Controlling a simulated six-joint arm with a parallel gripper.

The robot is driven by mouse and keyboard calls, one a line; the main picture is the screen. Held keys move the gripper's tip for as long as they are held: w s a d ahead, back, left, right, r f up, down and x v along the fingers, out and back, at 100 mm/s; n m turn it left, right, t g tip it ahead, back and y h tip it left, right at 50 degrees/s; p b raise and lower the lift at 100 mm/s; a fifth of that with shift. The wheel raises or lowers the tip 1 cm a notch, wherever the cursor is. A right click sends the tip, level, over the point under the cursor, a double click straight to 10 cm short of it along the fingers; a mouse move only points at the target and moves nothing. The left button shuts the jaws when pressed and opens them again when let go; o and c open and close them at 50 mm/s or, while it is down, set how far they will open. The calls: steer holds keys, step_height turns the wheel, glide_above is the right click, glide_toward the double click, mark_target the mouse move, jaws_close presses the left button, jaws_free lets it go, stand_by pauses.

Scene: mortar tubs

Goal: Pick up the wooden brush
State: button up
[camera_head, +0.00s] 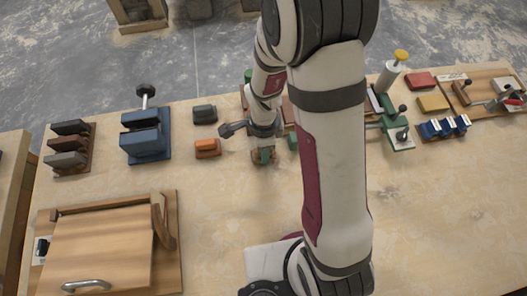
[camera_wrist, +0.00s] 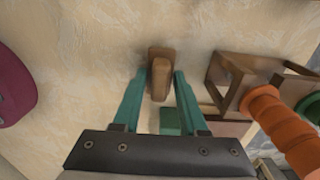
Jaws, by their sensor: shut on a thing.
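The wooden brush (camera_wrist: 160,62) is a small brown piece between the teal fingers of my gripper (camera_wrist: 161,78) in the wrist view. The fingers are shut on its two sides, and its far end sticks out past the fingertips. In the head view my gripper (camera_head: 264,155) points down near the middle of the table. A bit of brown shows at its fingertips there, mostly hidden by the fingers. I cannot tell whether the brush touches the table or is lifted.
A wooden stand (camera_wrist: 222,88) and an orange ribbed handle (camera_wrist: 284,130) are close on the right in the wrist view. An orange block (camera_head: 208,148) and a blue vise (camera_head: 146,140) stand left. A green clamp (camera_head: 399,139) stands right.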

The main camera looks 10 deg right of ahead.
steer(key=shift+r, duration=0.1)
jaws_close()
steer(key=r, duration=0.4)
steer(key=shift+d+r, duration=0.2)
steer(key=shift+d, duration=0.05)
steer(key=s+d+r, duration=0.4)
steer(key=d+r, duration=0.2)
steer(key=d, duration=0.4)
steer(key=shift+s+r, duration=0.25)
steer(key=shift+s, duration=0.05)
steer(key=shift+d, duration=0.1)
